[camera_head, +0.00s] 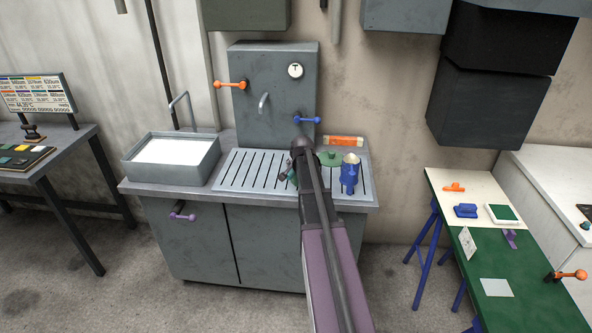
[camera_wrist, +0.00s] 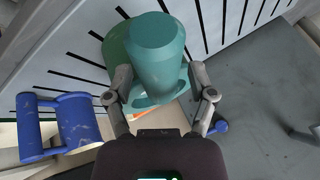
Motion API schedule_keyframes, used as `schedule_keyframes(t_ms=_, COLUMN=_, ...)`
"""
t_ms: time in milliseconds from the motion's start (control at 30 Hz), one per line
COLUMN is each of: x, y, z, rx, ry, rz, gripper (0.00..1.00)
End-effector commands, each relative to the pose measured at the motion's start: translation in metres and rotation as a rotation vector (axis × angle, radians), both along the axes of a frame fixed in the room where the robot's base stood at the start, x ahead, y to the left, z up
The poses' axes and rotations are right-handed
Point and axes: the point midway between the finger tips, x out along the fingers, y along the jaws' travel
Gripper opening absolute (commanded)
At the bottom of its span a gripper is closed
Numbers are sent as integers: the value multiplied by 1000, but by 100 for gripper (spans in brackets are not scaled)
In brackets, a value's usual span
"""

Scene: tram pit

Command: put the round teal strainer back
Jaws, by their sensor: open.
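The round teal strainer (camera_wrist: 156,48) shows in the wrist view as a short tapered cylinder with a flat end and a wider rim, over the slatted drainboard. My gripper (camera_wrist: 165,92) is open, with one finger on each side of its lower part. I cannot tell whether the fingers touch it. In the head view my gripper (camera_head: 290,175) is low over the drainboard, and a small bit of teal shows there, mostly hidden by my arm. A green round piece (camera_wrist: 112,44) lies partly behind the strainer; it also shows in the head view (camera_head: 330,158).
A sink basin (camera_head: 171,158) is at left. A grey panel (camera_head: 275,105) with orange and blue handles rises behind.

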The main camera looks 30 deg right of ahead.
Motion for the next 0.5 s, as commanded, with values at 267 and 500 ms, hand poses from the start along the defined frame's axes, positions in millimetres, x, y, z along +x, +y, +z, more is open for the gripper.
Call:
schedule_keyframes(t_ms=267, x=-2, y=1, z=2, rx=0, ry=0, rz=0, gripper=72)
schedule_keyframes(t_ms=500, x=-10, y=4, z=17, rx=0, ry=0, rz=0, gripper=72)
